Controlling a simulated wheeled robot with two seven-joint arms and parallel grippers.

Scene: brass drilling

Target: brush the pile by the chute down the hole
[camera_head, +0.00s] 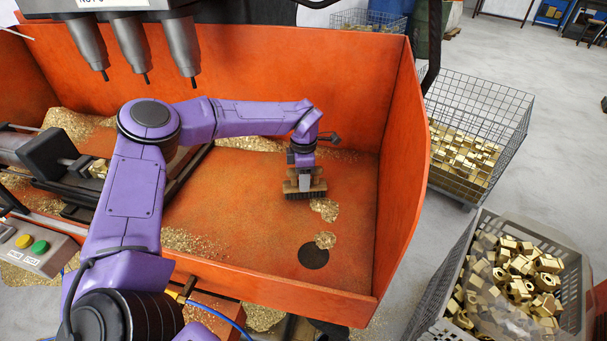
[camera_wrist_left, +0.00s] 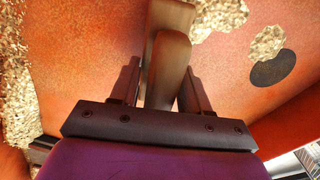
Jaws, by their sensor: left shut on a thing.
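My left gripper (camera_head: 304,176) points down into the orange tray and is shut on a brush (camera_head: 304,194) with dark bristles. In the left wrist view the brush's brown handle (camera_wrist_left: 168,65) stands between the fingers. A small pile of brass chips (camera_head: 325,209) lies just right of the bristles. A smaller clump (camera_head: 325,240) lies at the upper edge of the dark round hole (camera_head: 313,257). In the left wrist view the clump (camera_wrist_left: 267,43) and the hole (camera_wrist_left: 272,69) show at the right. My right gripper is in neither view.
The orange tray (camera_head: 250,220) has high walls at the back and right. More chips (camera_head: 190,243) lie along its front left. Drill spindles (camera_head: 130,48) hang above. A grey crate of brass parts (camera_head: 440,315) and a wire basket (camera_head: 500,115) stand outside, right.

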